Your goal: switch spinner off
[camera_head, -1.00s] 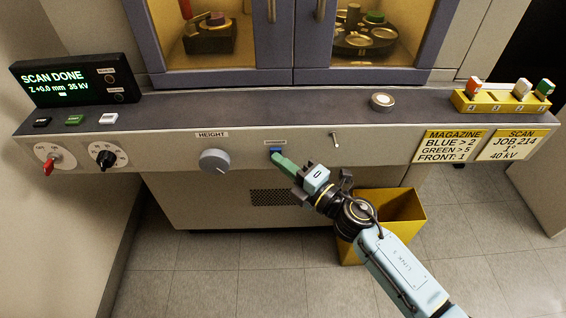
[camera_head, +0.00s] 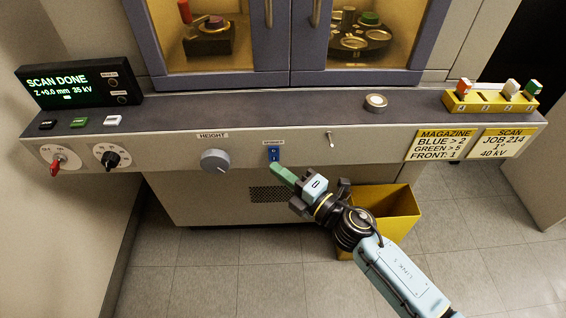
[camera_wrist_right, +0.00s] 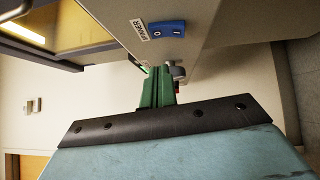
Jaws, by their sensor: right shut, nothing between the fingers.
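The spinner switch (camera_head: 273,154) is a small blue rocker on the front panel of the machine, under a white label. In the right wrist view the rocker (camera_wrist_right: 166,29) shows its O and I marks beside the SPINNER label (camera_wrist_right: 139,30). I cannot tell which side is pressed in. My right gripper (camera_head: 275,169) has green fingers, shut and empty, with the tips just below the switch and seemingly apart from it. The shut fingers (camera_wrist_right: 158,88) also show in the right wrist view. My left gripper is out of view.
A grey height knob (camera_head: 214,161) is left of the switch and a small metal toggle (camera_head: 330,139) is right of it. A red-handled switch (camera_head: 58,162) and a black dial (camera_head: 111,159) sit far left. A yellow bin (camera_head: 397,224) stands below.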

